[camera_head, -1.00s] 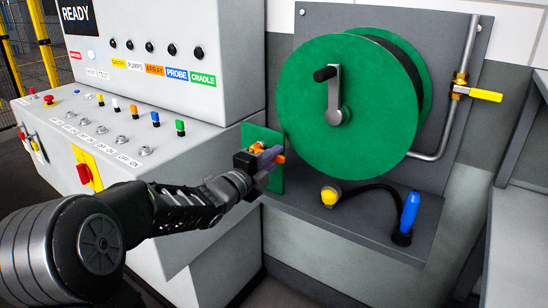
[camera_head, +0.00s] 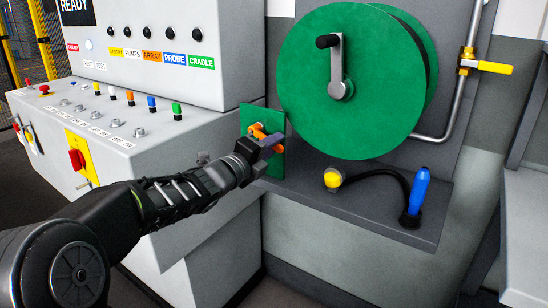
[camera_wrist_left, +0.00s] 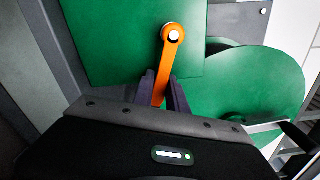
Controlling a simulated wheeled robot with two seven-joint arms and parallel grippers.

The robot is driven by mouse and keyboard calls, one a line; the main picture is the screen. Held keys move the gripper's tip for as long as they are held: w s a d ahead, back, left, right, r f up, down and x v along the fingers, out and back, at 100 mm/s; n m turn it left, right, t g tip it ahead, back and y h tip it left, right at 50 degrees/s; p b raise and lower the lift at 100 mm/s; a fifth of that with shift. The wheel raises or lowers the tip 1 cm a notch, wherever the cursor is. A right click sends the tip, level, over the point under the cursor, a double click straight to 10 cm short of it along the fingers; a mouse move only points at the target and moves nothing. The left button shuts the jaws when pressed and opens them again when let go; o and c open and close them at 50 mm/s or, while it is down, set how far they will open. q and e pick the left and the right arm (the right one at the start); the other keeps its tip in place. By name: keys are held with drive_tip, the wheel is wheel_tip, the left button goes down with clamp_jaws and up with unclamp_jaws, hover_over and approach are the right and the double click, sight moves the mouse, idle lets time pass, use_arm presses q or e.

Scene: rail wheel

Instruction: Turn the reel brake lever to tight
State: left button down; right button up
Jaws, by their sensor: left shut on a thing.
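The orange brake lever (camera_head: 258,131) is mounted on a green square plate (camera_head: 247,117) beside the reel. In the left wrist view the lever (camera_wrist_left: 168,58) hangs from a round pale pivot near the top, tilted slightly, its lower end toward the left. My left gripper (camera_head: 270,143) is at the plate. In the left wrist view its dark fingers (camera_wrist_left: 167,92) are shut around the lever's lower part. The large green reel (camera_head: 310,95) with a grey crank stands right of the plate. No tight or loose marking is readable. My right gripper is not seen.
A grey console (camera_head: 165,125) with switches and buttons is left of the plate. A grey shelf (camera_head: 300,190) below the reel carries a yellow-capped fitting (camera_head: 333,179), a black hose and a blue handle (camera_head: 419,188). A yellow valve handle (camera_head: 494,67) is at right.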

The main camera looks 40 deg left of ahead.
use_arm(q)
drive_tip(key=a+f+m+b, duration=0.4)
drive_tip(key=a+m+b, duration=0.2)
drive_tip(key=m+b, duration=0.8)
drive_tip(key=shift+a+f+b, duration=0.15)
drive_tip(key=shift+f+b, duration=0.15)
drive_tip(key=shift+b, duration=0.2)
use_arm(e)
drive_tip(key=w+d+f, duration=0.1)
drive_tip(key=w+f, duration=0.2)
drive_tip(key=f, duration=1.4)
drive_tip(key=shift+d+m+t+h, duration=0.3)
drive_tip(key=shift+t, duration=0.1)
use_arm(q)
drive_tip(key=shift+s, duration=0.1)
drive_tip(key=c, duration=1.3)
unclamp_jaws()
drive_tip(key=shift+c, duration=0.2)
drive_tip(key=shift+r, duration=0.1)
